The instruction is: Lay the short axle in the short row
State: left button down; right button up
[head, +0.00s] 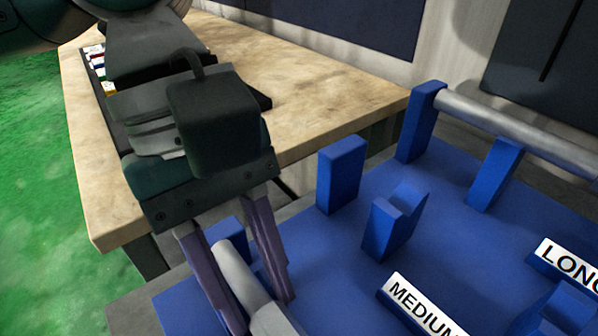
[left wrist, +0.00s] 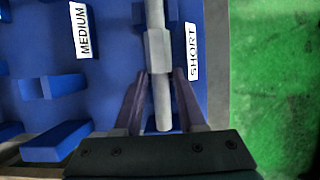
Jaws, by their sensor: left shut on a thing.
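The short axle (left wrist: 158,50) is a grey metal rod with a thicker faceted middle. My left gripper (left wrist: 160,73) is shut on it, fingers on either side of the rod. In the head view the axle (head: 236,272) shows between the two purple-grey fingers of my left gripper (head: 262,305), at the near left of the blue rack (head: 330,265). The SHORT label (left wrist: 193,52) lies right beside the axle in the left wrist view. Blue supports show under the axle; whether it touches them I cannot tell. My right gripper is out of view.
The MEDIUM label (head: 422,306) lies beside bare blue posts (head: 341,175) and (head: 392,220). A long grey axle (head: 520,127) rests on the far posts, beyond the LONG label (head: 568,267). A wooden table (head: 310,95) stands behind the gripper, with a small tray (head: 92,62).

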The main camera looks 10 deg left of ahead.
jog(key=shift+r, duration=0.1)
pick_arm(q)
jog(key=shift+f+p, duration=0.3)
jog(key=shift+f, duration=0.25)
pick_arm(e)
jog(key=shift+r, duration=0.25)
pick_arm(q)
jog(key=c, duration=0.5)
grip_release()
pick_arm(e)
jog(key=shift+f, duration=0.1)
pick_arm(q)
jog(key=shift+r+b, duration=0.25)
jog(key=shift+b, duration=0.05)
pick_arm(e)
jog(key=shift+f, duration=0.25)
pick_arm(q)
jog(key=p+v, duration=0.2)
jog(key=v, duration=1)
jog(key=shift+r+p, duration=0.35)
jog(key=shift+p, duration=0.05)
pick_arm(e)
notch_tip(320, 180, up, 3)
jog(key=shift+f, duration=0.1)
